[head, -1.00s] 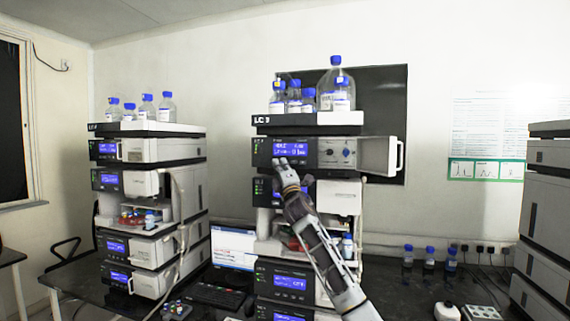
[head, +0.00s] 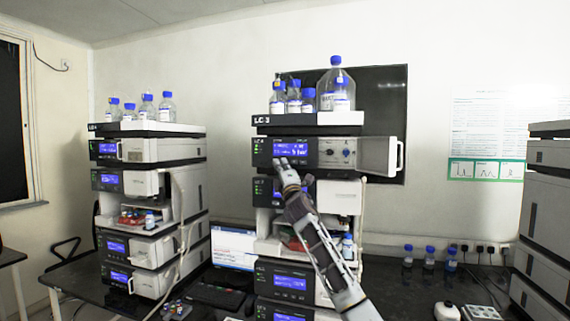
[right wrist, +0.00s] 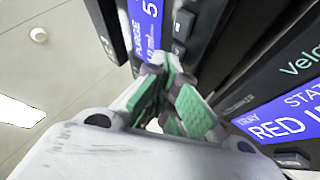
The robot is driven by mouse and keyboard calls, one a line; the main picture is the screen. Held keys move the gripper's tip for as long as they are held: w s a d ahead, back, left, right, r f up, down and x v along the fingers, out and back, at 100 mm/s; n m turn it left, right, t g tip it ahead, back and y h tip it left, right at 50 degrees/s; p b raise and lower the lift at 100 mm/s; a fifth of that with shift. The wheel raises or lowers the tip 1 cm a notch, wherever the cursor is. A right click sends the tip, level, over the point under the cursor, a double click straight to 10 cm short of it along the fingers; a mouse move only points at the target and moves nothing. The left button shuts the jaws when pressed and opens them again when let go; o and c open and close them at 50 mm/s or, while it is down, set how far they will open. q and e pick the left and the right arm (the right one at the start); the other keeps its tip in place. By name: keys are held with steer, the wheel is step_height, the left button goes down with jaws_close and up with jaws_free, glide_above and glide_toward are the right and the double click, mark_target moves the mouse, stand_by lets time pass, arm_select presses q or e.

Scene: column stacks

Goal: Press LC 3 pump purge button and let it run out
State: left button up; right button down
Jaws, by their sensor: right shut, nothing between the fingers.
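The LC 3 stack (head: 292,131) stands in the middle of the head view. Its pump module (head: 345,153) sits just under the solvent tray. The pump's blue display (head: 291,149) is lit; in the right wrist view the display (right wrist: 146,22) reads "PURGE" and a "5". My right gripper (head: 281,163) is shut and empty at the lower edge of this display. In the right wrist view its green-padded fingertips (right wrist: 160,72) are close to the panel, below grey keys (right wrist: 183,24). Fingertip contact with a button cannot be told. My left gripper is not in view.
Glass bottles with blue caps (head: 341,90) stand on the stack's top tray. A module below has another lit display (right wrist: 287,120), close to my right gripper. Another stack (head: 150,205) stands at left. Small bottles (head: 429,259) stand on the dark bench at right.

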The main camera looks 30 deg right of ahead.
steer(key=shift+s+a, duration=0.1)
stand_by(0.3)
steer(key=shift+s+a, duration=0.45)
steer(key=shift+a, duration=0.05)
stand_by(0.3)
steer(key=shift+s+a, duration=1.65)
steer(key=shift+a, duration=0.25)
